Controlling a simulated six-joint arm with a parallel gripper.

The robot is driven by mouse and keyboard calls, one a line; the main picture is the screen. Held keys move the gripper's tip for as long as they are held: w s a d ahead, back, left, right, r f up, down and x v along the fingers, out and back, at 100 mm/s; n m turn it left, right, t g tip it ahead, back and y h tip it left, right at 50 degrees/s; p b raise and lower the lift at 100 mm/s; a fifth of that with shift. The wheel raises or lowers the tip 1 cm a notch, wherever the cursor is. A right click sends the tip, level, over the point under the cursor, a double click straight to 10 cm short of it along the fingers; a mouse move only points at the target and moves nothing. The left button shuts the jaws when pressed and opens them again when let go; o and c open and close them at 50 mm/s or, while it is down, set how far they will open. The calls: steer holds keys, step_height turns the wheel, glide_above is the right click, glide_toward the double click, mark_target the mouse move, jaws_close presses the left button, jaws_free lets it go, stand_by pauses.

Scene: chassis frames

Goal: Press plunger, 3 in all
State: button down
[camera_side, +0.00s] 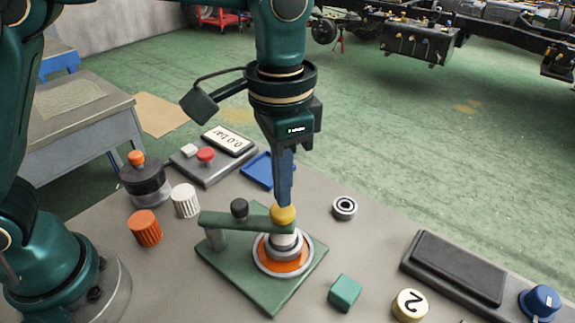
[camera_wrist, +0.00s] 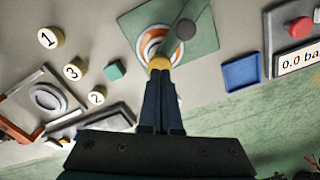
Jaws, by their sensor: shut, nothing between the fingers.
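The plunger's yellow knob (camera_side: 283,215) tops a metal stem over an orange disc with a pale ring (camera_side: 268,262), on a green plate (camera_side: 262,292). A green bar with a black ball knob (camera_side: 239,208) runs from a post to the stem. My gripper (camera_side: 285,201) points down, shut and empty, with its fingertips right at the top of the yellow knob. They look to be touching it, but a small gap cannot be ruled out. In the wrist view the closed fingertips (camera_wrist: 160,78) overlap the edge of the yellow knob (camera_wrist: 159,63).
A box with a red button (camera_side: 206,155) and a display reading 0.0 bar (camera_side: 229,140) stands behind, beside a blue tray (camera_side: 258,171). Orange (camera_side: 145,228) and white caps (camera_side: 185,201) stand left. A teal block (camera_side: 345,291) and numbered disc (camera_side: 410,305) lie front right.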

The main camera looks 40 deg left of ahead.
steer(key=shift+f, duration=0.3)
steer(key=shift+f, duration=0.9)
steer(key=shift+r, duration=1.25)
steer(key=shift+f, duration=0.1)
steer(key=shift+f, duration=0.75)
steer(key=shift+f, duration=0.4)
steer(key=shift+r, duration=1.2)
steer(key=shift+f, duration=0.15)
